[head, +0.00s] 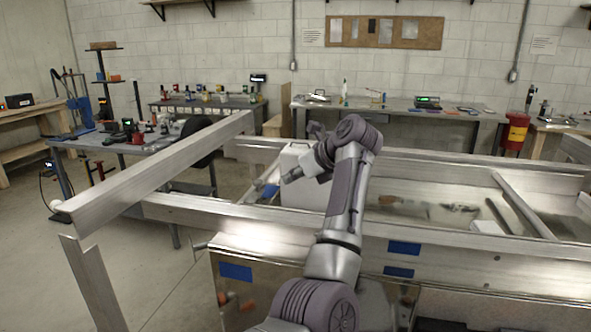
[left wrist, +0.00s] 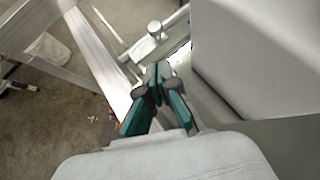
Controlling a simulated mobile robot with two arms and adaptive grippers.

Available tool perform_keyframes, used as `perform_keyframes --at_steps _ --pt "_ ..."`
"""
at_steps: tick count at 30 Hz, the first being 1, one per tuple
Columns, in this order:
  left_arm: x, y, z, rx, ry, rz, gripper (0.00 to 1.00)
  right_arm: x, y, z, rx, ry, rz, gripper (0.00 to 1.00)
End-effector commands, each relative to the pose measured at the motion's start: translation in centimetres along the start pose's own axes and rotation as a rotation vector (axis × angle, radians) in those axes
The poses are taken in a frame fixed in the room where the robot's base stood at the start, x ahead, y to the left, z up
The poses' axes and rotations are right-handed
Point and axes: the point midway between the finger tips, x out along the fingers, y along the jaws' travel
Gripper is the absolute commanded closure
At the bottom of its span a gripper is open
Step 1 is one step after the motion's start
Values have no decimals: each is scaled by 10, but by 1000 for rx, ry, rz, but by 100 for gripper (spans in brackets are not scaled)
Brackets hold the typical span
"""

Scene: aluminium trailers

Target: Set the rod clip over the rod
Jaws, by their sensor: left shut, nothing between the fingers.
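My left gripper (head: 288,178) is at the end of the arm reaching over the trailer frame, beside a white box. In the left wrist view its green-and-grey fingers (left wrist: 159,72) are closed together with nothing between them. Just beyond the fingertips, a silver rod (left wrist: 170,22) runs diagonally, with a short round-ended piece (left wrist: 154,28) on it. I cannot tell whether that piece is the rod clip. The fingers appear apart from the rod. A silver bar (head: 262,182) shows left of the white box in the head view. My right gripper is not in view.
The white box (head: 298,200) stands close to the gripper inside the aluminium trailer frame (head: 180,210). A long frame beam (head: 150,175) juts out at left. Workbenches (head: 400,108) line the back wall. The concrete floor at left is mostly open.

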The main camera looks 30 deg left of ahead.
Motion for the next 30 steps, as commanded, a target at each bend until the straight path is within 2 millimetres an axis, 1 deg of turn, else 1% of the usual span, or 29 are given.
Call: perform_keyframes --at_steps 1,6,8,9,12,15,19,30 --pt "11 1 3 1 -2 5 100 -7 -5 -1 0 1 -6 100" --pt "47 1 4 2 -3 6 100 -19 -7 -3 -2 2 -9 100" --pt "58 1 4 2 -3 4 100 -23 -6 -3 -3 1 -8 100" --pt "63 1 10 0 -3 4 100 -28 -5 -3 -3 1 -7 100" --pt "76 1 15 2 -3 2 100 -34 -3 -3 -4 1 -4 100" --pt "85 0 18 1 -2 1 100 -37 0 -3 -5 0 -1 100" --pt "90 0 19 1 -2 0 100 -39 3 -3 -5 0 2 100" --pt "91 0 19 -1 -2 1 100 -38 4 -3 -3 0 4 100"
